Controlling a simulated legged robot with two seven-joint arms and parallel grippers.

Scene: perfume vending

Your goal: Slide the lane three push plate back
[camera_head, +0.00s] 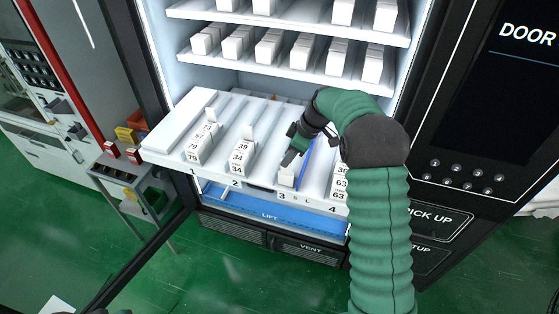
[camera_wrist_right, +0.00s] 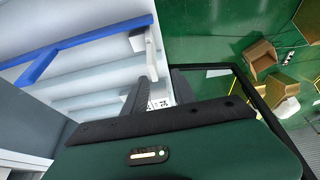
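The white shelf (camera_head: 172,143) is pulled out of the machine, with lanes numbered 1 to 4 along its front edge. In lane three a small white block, apparently the push plate (camera_head: 286,178), stands near the front. My right gripper (camera_head: 290,158) reaches down into lane three just behind it. In the right wrist view the two dark fingers (camera_wrist_right: 157,92) are apart, with a white piece bearing dark print (camera_wrist_right: 158,103) between them. I cannot tell whether they touch it.
A blue strip (camera_head: 306,155) runs along the right of lane three. White numbered boxes stand in lane one (camera_head: 203,143), lane two (camera_head: 242,156) and lane four (camera_head: 339,184). Stocked shelves (camera_head: 290,75) are above. The blue lift (camera_head: 270,215) lies below.

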